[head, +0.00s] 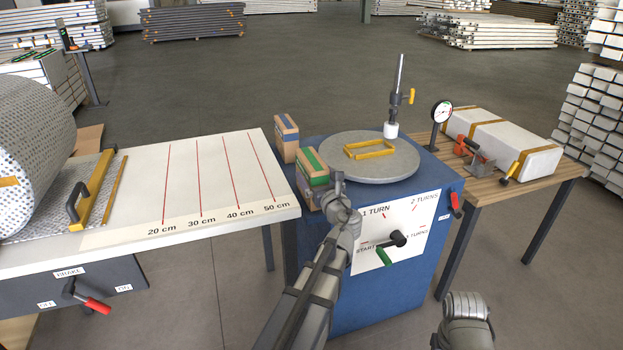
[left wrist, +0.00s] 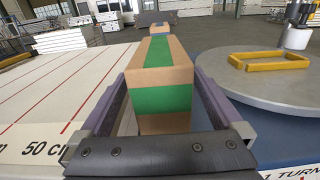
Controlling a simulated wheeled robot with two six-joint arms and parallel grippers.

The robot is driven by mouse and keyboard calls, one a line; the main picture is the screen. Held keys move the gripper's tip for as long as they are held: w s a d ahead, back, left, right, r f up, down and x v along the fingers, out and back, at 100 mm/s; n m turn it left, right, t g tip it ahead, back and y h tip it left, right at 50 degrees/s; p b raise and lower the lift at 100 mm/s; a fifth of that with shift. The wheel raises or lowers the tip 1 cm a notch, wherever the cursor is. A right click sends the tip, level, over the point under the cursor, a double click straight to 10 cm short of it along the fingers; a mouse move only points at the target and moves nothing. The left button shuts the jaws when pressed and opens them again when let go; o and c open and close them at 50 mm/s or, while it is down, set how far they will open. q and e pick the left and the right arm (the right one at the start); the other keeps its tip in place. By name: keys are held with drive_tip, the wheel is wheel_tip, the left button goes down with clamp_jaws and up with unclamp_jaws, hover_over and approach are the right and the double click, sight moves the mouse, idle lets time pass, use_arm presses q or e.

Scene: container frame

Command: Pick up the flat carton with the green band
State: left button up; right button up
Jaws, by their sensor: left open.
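The flat carton with the green band (head: 312,167) is brown cardboard and stands on the left side of the blue cabinet's top, beside the round grey turntable (head: 397,166). In the left wrist view the carton (left wrist: 163,75) lies between the two fingers. My left gripper (head: 332,188) is open at the carton's near end, one finger on each side. A gap shows at the left finger; whether the right finger touches is unclear. A similar carton with a blue band (head: 286,138) stands just behind it. My right gripper is not in view; only part of my right arm shows at the bottom right.
A yellow frame (head: 370,149) lies on the turntable, with a vertical probe (head: 397,95) at its back. A white table with red distance lines (head: 215,180) is close on the left. A wooden bench (head: 520,180) with a white block and clamps is on the right.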

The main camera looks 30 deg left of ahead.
use_arm(q)
drive_tip(key=x, duration=0.4)
drive_tip(key=shift+w, duration=0.2)
drive_tip(key=shift+s, duration=0.1)
clamp_jaws()
idle(0.5)
